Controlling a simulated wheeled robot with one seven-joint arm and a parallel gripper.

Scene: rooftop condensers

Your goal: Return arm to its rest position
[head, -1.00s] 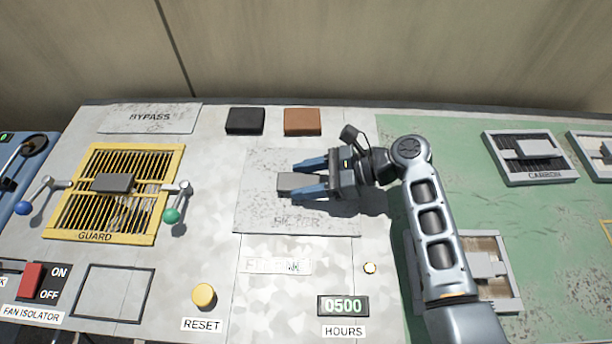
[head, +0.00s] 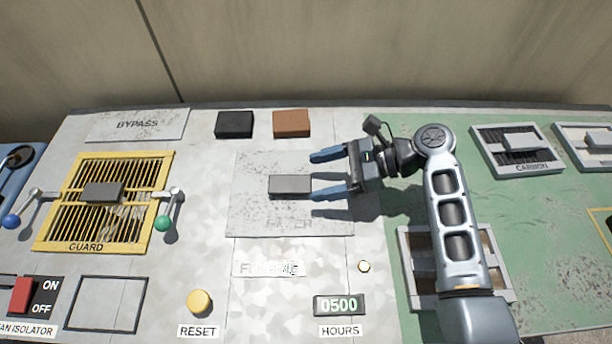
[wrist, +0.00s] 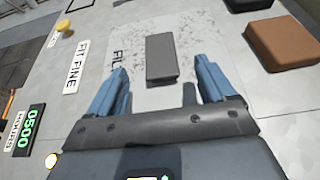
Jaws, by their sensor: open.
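My gripper (head: 330,171) is open, its two blue fingers pointing left over the right part of the worn FILTER plate (head: 250,215). A grey block (head: 289,185) sits on that plate, just left of the fingertips. In the wrist view the grey block (wrist: 161,58) lies ahead, between the lines of the two spread fingers (wrist: 155,88), with nothing held. My arm bends at an elbow over the green panel and hides part of a framed unit there.
Black (head: 234,124) and brown (head: 292,123) blocks lie behind the plate. A yellow guard grille (head: 60,215) with green-knobbed and blue-knobbed levers is at left. A yellow RESET button (head: 200,302) and HOURS display (head: 338,305) are in front. A CARBON frame (head: 520,170) is at right.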

